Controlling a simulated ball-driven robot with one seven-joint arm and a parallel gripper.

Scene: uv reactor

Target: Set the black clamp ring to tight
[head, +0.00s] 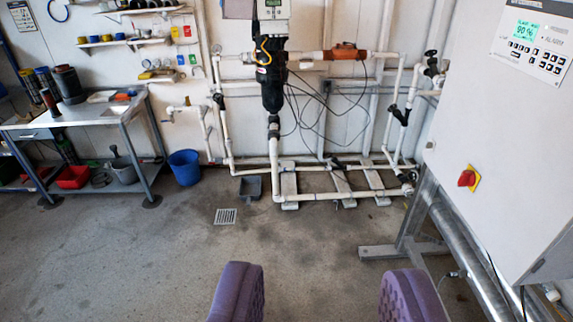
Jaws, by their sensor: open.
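My gripper (321,272) shows at the bottom of the head view as two purple ribbed pads, wide apart with only bare floor seen between them. I cannot make out the black clamp ring for certain. A black cylindrical housing (272,88) hangs on the back wall in white pipework, far beyond my gripper. Steel tubes (462,250) run under the white cabinet at the right, partly hidden by the cabinet and the right pad; no ring's setting can be read there.
The white cabinet (490,130) with a red switch (467,178) stands close on the right; its metal stand (402,245) juts onto the floor. A workbench (85,115) and blue bucket (184,167) are at the left. Pipework (320,196) runs low along the back. The middle floor is clear.

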